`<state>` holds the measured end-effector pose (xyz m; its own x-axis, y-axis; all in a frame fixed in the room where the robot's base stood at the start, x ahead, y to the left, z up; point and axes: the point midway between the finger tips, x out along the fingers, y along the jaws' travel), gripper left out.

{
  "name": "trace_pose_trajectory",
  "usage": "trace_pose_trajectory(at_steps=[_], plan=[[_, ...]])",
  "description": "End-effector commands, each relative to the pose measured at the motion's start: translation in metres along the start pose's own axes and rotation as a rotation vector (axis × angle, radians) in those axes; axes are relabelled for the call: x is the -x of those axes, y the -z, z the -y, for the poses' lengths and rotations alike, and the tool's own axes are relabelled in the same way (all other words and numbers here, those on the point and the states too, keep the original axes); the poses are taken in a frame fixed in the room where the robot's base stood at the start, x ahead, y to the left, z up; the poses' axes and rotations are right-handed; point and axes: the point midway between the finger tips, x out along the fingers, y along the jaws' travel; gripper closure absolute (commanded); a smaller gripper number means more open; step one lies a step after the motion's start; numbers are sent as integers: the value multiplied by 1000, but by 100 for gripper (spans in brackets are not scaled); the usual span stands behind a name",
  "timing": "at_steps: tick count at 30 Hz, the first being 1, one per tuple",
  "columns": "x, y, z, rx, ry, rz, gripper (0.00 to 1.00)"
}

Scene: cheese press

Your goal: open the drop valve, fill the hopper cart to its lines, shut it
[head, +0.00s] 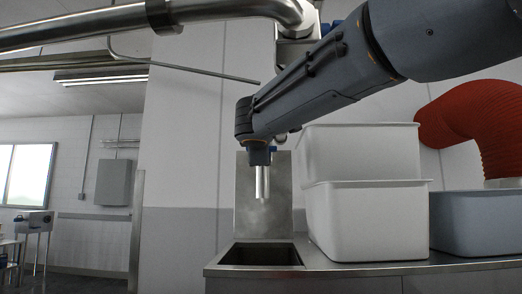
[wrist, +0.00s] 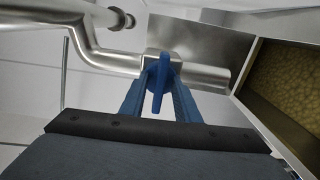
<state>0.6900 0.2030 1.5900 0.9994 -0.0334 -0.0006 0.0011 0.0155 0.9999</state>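A blue valve handle (wrist: 160,84) sits on a steel pipe fitting in the wrist view. The pipe's short outlet (wrist: 214,78) points right. My gripper (wrist: 161,80) has blue fingers on both sides of the handle. They stand apart, with a gap visible beside the handle's narrow part; contact at the tips is hard to judge. In the head view, my arm hides the handle and most of the gripper. I cannot tell for certain which container is the hopper cart. A steel-walled container (wrist: 240,72) at the right of the wrist view holds yellow, grainy material; its fill lines do not show.
In the head view, a steel basin (head: 222,257) is set into the counter under a steel back panel (head: 282,170). Two stacked white tubs (head: 365,215), a grey tub (head: 480,220) and a red hose (head: 475,120) are at the right. A steel pipe (head: 80,32) crosses overhead.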

Motion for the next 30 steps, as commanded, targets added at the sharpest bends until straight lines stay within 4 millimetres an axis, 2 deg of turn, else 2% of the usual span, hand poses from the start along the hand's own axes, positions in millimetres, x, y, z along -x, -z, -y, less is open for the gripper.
trace_pose_trajectory(at_steps=[5,15,19,30], plan=[[5,0,0,-1,-1,-1,71],[56,0,2,-2,-1,-3,71],[71,1,0,0,-2,-2,71],[78,0,0,0,1,0,71]])
